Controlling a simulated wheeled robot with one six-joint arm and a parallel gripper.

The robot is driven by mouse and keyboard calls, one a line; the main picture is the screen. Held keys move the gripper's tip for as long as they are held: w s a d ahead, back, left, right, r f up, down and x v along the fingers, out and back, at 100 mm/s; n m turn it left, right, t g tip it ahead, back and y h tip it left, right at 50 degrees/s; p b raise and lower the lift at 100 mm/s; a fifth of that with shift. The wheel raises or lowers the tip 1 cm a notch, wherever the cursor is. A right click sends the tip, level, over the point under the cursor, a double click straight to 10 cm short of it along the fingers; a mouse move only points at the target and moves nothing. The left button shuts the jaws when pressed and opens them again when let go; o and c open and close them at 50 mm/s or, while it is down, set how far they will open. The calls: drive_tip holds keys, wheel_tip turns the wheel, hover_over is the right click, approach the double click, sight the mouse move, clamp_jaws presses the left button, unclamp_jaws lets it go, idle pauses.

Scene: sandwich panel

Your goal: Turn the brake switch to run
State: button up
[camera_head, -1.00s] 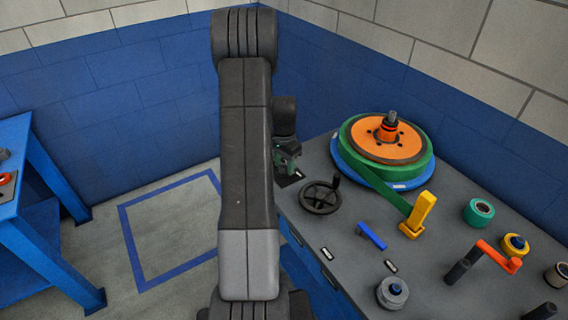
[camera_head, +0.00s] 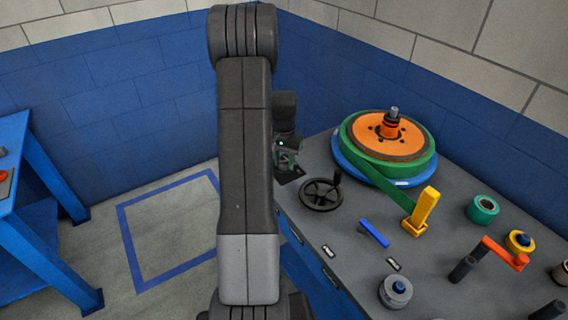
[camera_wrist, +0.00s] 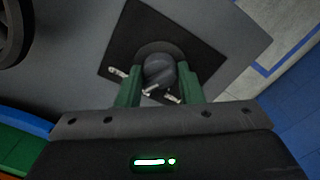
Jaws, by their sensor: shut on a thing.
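The brake switch appears as a dark round knob (camera_wrist: 158,72) on a black square plate (camera_wrist: 122,42) in the wrist view. My gripper (camera_wrist: 158,86) has its two green fingers on either side of the knob and is shut on it. A pale mark shows at the knob's near edge, between two pale plate marks, one left and one lower right. The lettering is too small to read. In the head view my gripper (camera_head: 287,158) is at the bench's far left corner, partly behind my arm, and the knob is hidden there.
A black handwheel (camera_head: 321,194) stands close to the right of my gripper on the grey bench. Open floor lies left.

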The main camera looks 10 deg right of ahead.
sight(284, 160)
drive_tip(key=n+b, duration=0.1)
drive_tip(key=n, duration=0.3)
drive_tip(key=shift+n, duration=0.7)
drive_tip(key=o, duration=1)
drive_tip(key=shift+c, duration=0.2)
wheel_tip(284, 160, up, 14)
drive_tip(key=b, duration=0.1)
drive_tip(key=shift+f, duration=0.1)
wheel_tip(284, 160, down, 14)
drive_tip(key=shift+r, duration=0.1)
